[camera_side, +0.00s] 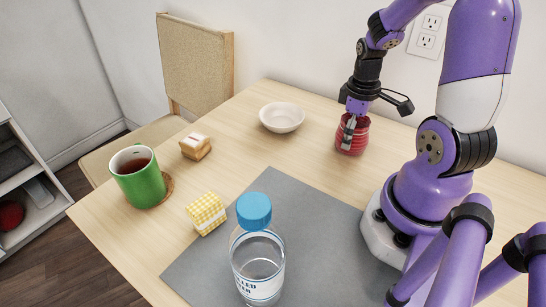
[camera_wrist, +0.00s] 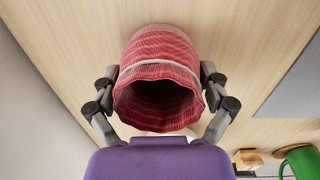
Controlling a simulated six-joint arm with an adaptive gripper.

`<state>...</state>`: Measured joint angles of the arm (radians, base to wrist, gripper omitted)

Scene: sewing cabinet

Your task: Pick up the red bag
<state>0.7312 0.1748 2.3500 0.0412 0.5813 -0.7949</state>
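The red bag (camera_side: 353,137), ribbed with a pale band, stands on the table at the back right, near the wall. In the wrist view the bag (camera_wrist: 160,55) shows its dark open mouth toward the camera. My gripper (camera_side: 349,134) points down at the bag, with one finger in front of it in the side view. In the wrist view my gripper (camera_wrist: 160,72) has its fingers spread wide, one on each side of the bag. They are very close to its sides; whether they touch it is unclear. The far finger is mostly hidden in the side view.
A white bowl (camera_side: 282,117) stands left of the bag. A green mug (camera_side: 139,182), a small tan box (camera_side: 195,146), a yellow checked box (camera_side: 206,214) and a water bottle (camera_side: 257,267) are farther left and forward. A grey mat (camera_side: 300,203) lies in front.

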